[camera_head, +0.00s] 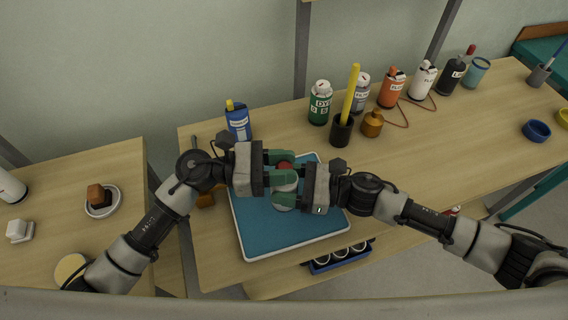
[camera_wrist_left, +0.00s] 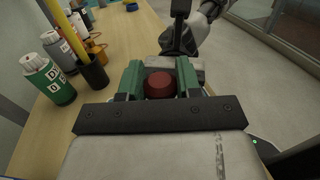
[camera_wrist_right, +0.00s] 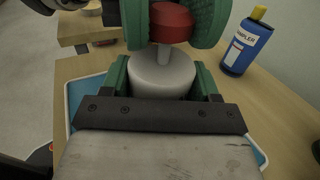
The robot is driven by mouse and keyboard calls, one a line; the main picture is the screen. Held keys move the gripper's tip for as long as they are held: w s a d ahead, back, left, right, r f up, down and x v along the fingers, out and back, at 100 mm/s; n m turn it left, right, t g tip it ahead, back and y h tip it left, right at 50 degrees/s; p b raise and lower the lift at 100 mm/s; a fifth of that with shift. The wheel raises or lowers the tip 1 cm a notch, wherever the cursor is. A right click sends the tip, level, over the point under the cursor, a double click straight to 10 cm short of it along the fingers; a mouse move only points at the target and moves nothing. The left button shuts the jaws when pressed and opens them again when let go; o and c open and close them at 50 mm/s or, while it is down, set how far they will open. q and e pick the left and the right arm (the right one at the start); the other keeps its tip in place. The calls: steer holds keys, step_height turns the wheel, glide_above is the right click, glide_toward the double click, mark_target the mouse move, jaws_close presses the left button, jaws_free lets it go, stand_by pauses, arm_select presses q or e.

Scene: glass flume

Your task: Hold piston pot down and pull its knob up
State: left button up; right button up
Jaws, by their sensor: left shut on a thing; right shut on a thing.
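The piston pot is a pale grey-white cylinder (camera_wrist_right: 162,76) with a thin rod and a red knob (camera_wrist_right: 172,20) on top. In the head view the pot (camera_head: 284,206) is over the blue tray, partly hidden by my grippers. My left gripper (camera_head: 283,169) is shut on the red knob, which also shows between its green fingers in the left wrist view (camera_wrist_left: 160,85). My right gripper (camera_head: 290,190) is shut around the pot's body, lower than the left. A short length of rod shows between the pot's top and the knob. The pot looks upright.
The blue tray (camera_head: 250,232) with a white rim lies on the wooden table. A blue sampler bottle (camera_head: 238,124) stands behind it. A green bottle (camera_head: 320,104), a black cup with a yellow stick (camera_head: 342,131) and an amber bottle (camera_head: 372,124) stand to the right.

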mark_target(283, 166)
arm_select(q)
steer(key=shift+r, duration=1.75)
jaws_close()
steer(key=o, duration=1.1)
jaws_free()
steer(key=a, duration=1.2)
steer(key=shift+s, duration=0.3)
